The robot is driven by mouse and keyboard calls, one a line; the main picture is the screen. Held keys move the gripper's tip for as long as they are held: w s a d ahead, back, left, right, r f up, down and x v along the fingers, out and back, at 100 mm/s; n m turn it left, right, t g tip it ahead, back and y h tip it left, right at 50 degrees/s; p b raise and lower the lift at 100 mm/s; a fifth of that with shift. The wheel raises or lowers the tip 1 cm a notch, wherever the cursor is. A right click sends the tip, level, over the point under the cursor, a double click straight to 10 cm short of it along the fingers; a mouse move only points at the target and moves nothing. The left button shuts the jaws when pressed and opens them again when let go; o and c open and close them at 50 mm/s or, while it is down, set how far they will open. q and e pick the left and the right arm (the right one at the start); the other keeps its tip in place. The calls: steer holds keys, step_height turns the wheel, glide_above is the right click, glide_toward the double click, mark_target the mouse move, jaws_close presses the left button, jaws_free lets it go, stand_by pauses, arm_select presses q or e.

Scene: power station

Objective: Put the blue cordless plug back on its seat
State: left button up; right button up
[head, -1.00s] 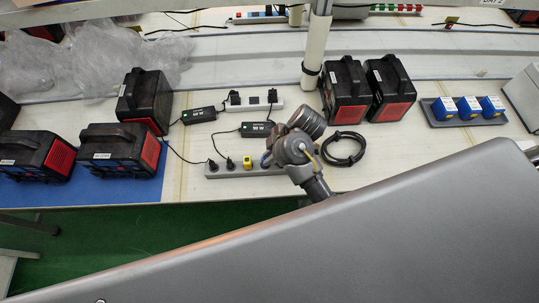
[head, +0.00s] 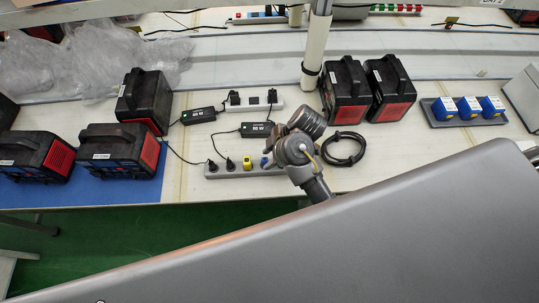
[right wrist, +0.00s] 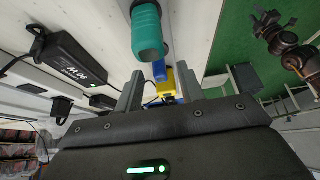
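A blue plug (head: 265,162) stands on the grey power strip (head: 215,174), just right of a yellow plug (head: 247,162). In the right wrist view the blue plug (right wrist: 159,71) and the yellow plug (right wrist: 168,86) show beyond the gap between my fingers. My right gripper (right wrist: 160,82) is open, its two grey fingers apart; I see no object clamped. In the head view its wrist hangs over the strip's right end and its fingers are mostly hidden. A grey tray (head: 430,118) at the right holds three blue blocks (head: 468,107). My left gripper is out of view.
Black adapters (head: 257,129) and a white power strip (head: 262,111) lie behind the grey strip. A coiled black cable (head: 343,149) lies to its right. Black-and-red power units (head: 119,150) stand left and behind. A teal cylinder (right wrist: 147,32) shows close in the wrist view.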

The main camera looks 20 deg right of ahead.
steer(key=p+v, duration=0.8)
steer(key=v, duration=0.1)
steer(key=shift+r, duration=0.3)
steer(key=shift+s+d+r+p, duration=0.1)
steer(key=shift+d+r+p, duration=0.35)
steer(key=shift+p, duration=0.45)
